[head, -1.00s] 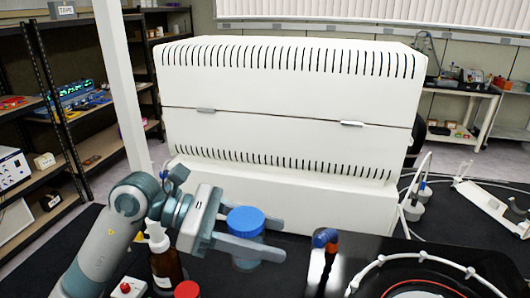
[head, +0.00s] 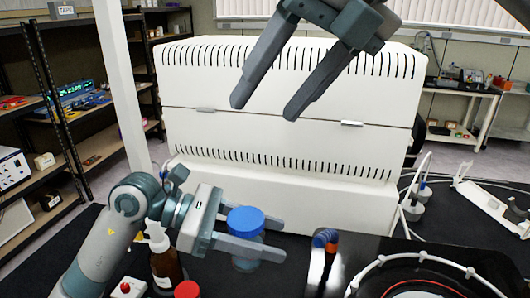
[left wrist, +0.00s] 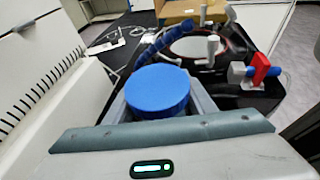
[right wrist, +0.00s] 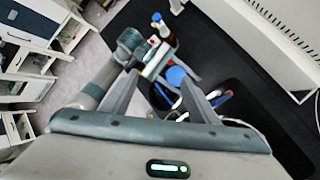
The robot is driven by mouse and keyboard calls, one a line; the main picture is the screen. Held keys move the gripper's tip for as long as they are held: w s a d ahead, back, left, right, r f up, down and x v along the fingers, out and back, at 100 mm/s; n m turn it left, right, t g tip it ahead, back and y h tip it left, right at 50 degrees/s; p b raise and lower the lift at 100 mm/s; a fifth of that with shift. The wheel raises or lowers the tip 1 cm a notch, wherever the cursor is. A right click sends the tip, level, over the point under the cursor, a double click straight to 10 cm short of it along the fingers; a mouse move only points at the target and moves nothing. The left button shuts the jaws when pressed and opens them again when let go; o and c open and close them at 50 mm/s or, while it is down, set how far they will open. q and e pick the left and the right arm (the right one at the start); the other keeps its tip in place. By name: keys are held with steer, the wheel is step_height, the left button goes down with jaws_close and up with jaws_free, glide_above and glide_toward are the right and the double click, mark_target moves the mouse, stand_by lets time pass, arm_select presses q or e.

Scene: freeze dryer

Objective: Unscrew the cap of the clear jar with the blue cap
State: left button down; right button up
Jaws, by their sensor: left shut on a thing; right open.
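The clear jar (head: 244,262) stands upright with its blue cap (head: 245,220) on top. My left gripper (head: 262,240) is shut around the jar's body below the cap, one finger on each side. The blue cap also shows large in the left wrist view (left wrist: 157,91), between the fingers. My right gripper (head: 265,98) is open and empty, high above the jar, with its fingers pointing down. In the right wrist view, the blue cap (right wrist: 176,75) appears small and far below, between the open fingers.
A brown bottle with a white pump (head: 165,265) and a red cap (head: 187,289) stand left of the jar. A blue-and-orange tube piece (head: 326,240) is to the right, near a round ringed chamber (head: 420,285).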

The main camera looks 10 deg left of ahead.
mark_target(245, 219)
step_height(245, 219, down, 9)
steer(key=a+h, duration=0.1)
steer(key=h, duration=0.2)
steer(key=shift+a+h, duration=0.2)
steer(key=shift+h, duration=0.1)
steer(key=shift+w+r, duration=0.1)
steer(key=x, duration=1.2)
steer(key=c, duration=0.8)
steer(key=o, duration=1.1)
